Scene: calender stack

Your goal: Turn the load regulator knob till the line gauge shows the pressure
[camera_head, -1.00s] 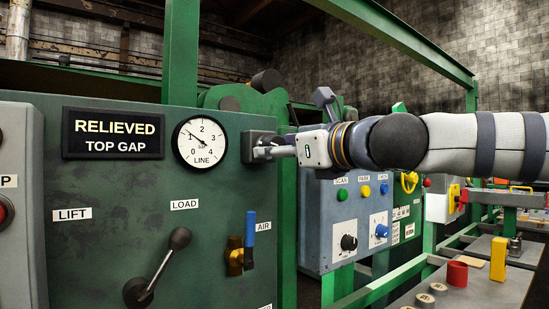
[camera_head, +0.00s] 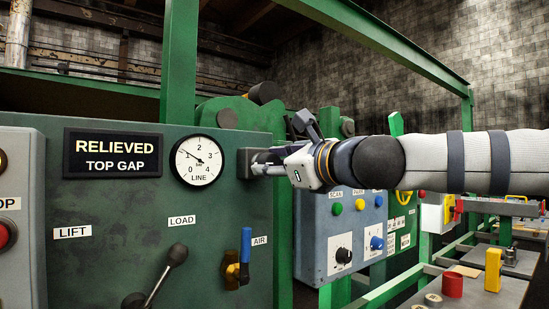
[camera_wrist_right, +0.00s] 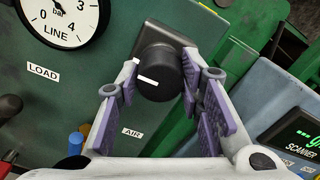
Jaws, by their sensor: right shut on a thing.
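The load regulator knob (camera_wrist_right: 160,72) is a black round knob with a white mark, on a square dark mount to the right of the line gauge. In the head view my gripper mostly hides it. My right gripper (camera_wrist_right: 160,82) is shut on the knob, with a purple-padded finger on each side; it also shows in the head view (camera_head: 262,162). The line gauge (camera_head: 198,161) is a white dial marked 0 to 4 bar. Its needle points to the upper left, near the 1. The wrist view cuts off part of the dial. My left gripper is not in view.
A RELIEVED TOP GAP sign (camera_head: 113,153) is left of the gauge. Below are a black-knobbed lever (camera_head: 165,272) under LOAD and a blue-handled air valve (camera_head: 246,250). A grey-blue scanner box (camera_head: 325,235) stands to the right, under my wrist. Green frame beams surround the area.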

